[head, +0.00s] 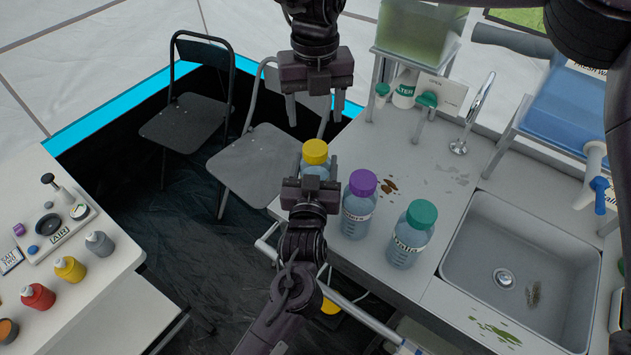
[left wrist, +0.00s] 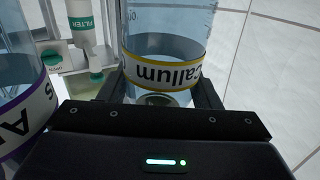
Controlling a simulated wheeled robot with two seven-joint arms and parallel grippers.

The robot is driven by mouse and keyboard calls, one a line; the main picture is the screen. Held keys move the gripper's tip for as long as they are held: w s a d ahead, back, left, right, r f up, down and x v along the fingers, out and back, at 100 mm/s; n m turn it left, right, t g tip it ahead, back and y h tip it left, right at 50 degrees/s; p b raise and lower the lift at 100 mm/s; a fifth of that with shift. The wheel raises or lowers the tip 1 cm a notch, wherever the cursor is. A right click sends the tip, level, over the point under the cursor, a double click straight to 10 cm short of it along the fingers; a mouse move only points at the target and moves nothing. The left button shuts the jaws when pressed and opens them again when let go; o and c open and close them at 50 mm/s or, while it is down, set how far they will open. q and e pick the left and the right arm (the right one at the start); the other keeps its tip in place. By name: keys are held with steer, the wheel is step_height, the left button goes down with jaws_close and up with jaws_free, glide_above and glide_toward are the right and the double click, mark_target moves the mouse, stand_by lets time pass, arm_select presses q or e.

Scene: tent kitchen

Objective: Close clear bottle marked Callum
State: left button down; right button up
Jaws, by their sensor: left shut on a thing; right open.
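The clear Callum bottle (left wrist: 165,72) has a yellow-edged label and stands between the fingers of my left gripper in the left wrist view. In the head view its yellow cap (head: 315,151) sits at the bottle's top; I cannot tell how tightly it is on. My left gripper (head: 318,172) is shut on the bottle and hides most of its body. My right gripper (head: 315,112) is open and empty, pointing down just above and behind the yellow cap in the picture, apart from it.
A purple-capped bottle (head: 359,205) and a green-capped bottle (head: 411,235) stand close to the right on the counter (head: 455,185). A sink (head: 520,255) lies farther right.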

mark_target(315, 147)
steer(key=shift+f, duration=0.1)
steer(key=shift+f, duration=3.95)
steer(key=shift+c, duration=0.2)
steer(key=c, duration=1)
steer(key=o, duration=1.2)
steer(key=shift+r, duration=0.15)
step_height(315, 147, up, 12)
steer(key=shift+f, duration=0.1)
